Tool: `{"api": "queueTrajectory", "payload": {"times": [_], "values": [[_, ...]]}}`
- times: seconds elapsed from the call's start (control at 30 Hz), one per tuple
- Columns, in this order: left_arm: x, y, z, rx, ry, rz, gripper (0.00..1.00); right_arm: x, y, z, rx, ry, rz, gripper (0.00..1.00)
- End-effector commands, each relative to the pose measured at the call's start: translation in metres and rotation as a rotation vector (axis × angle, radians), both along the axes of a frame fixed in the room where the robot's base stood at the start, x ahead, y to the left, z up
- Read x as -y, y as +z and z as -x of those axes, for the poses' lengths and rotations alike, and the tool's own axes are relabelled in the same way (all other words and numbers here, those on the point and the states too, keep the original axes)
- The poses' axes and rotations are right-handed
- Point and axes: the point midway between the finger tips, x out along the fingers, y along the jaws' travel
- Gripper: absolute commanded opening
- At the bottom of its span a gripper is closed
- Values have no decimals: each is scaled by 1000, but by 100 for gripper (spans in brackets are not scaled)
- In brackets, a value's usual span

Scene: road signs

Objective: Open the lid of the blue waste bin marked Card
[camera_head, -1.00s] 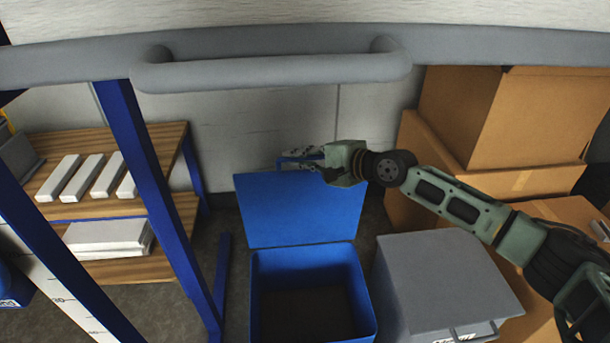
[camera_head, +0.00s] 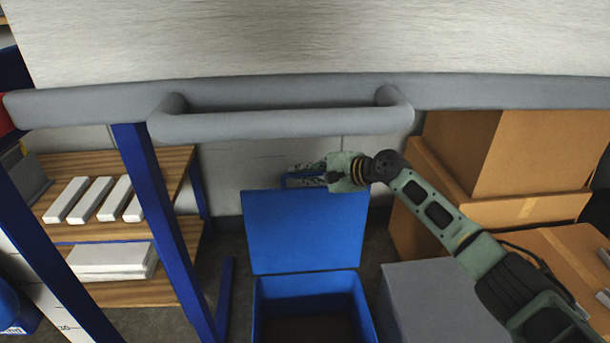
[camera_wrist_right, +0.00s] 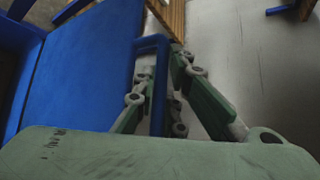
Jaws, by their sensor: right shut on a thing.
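The blue waste bin (camera_head: 312,296) stands on the floor at the lower middle of the head view, and its dark inside shows. Its blue lid (camera_head: 304,232) is raised, standing up from the back edge; it also fills the left of the right wrist view (camera_wrist_right: 85,75). My right gripper (camera_head: 312,178) is at the lid's top edge, shut on the blue lid handle (camera_head: 289,181). In the right wrist view the handle bar (camera_wrist_right: 157,85) runs between the fingers. No Card marking is visible. My left gripper is out of view.
A grey-lidded bin (camera_head: 438,304) stands right of the blue one. Cardboard boxes (camera_head: 540,150) are stacked at the right. A wooden shelf (camera_head: 120,222) with white blocks stands left. A grey rail with a handle (camera_head: 285,124) crosses the foreground above.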

Motion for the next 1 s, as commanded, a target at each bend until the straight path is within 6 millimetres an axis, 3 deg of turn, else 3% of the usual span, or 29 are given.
{"api": "queueTrajectory", "payload": {"times": [0.03,0.07,0.27,0.67,1.0], "values": [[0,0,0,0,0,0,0,1,3,-1,7,-1,2,0],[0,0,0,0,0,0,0,1,3,-1,8,0,3,12],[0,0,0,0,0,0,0,1,2,0,4,0,2,29],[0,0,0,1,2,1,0,3,1,2,1,0,1,29],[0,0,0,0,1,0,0,48,25,34,4,-2,3,29]]}}
